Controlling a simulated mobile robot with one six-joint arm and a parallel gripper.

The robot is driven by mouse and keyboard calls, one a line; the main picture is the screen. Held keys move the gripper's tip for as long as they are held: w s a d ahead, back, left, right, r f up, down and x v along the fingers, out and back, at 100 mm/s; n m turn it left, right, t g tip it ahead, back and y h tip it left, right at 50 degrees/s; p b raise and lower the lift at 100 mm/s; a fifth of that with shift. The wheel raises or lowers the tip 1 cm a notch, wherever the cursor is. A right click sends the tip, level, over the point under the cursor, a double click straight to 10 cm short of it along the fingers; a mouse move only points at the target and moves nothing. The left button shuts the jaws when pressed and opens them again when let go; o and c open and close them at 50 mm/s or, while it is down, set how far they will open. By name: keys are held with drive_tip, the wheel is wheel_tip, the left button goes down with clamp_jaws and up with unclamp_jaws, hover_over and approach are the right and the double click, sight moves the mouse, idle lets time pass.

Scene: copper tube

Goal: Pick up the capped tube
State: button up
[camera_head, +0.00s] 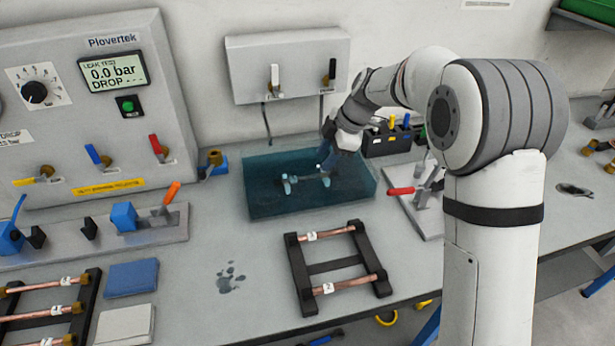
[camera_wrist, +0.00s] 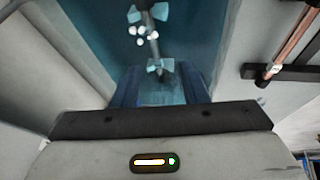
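The capped tube (camera_head: 308,180) lies in the teal water tank (camera_head: 262,207), with a pale blue fitting at each end. In the wrist view the tube (camera_wrist: 149,45) runs away from me, and a cluster of white bubbles sits by its middle. My gripper (camera_head: 328,163) reaches down into the tank over the tube's right end. In the wrist view my gripper (camera_wrist: 160,78) has its two blue fingers apart, with the near end fitting showing between and just beyond them. I cannot tell the height gap; no grip on the tube shows.
A black rack (camera_head: 317,268) with two copper tubes stands in front of the tank. Another rack (camera_head: 45,312) of tubes is at the lower left. A leak-test panel (camera_head: 95,110) stands left, and a clamp with a red handle (camera_head: 402,191) right. The tank walls surround my gripper closely.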

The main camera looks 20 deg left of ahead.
sight(309, 177)
drive_tip(key=shift+n, duration=0.5)
drive_tip(key=p+x, duration=0.1)
drive_tip(key=x, duration=0.3)
drive_tip(key=a+p+x, duration=0.1)
drive_tip(key=x, duration=0.4)
drive_tip(key=shift+w+r, duration=0.15)
drive_tip(key=shift+w, duration=0.1)
clamp_jaws()
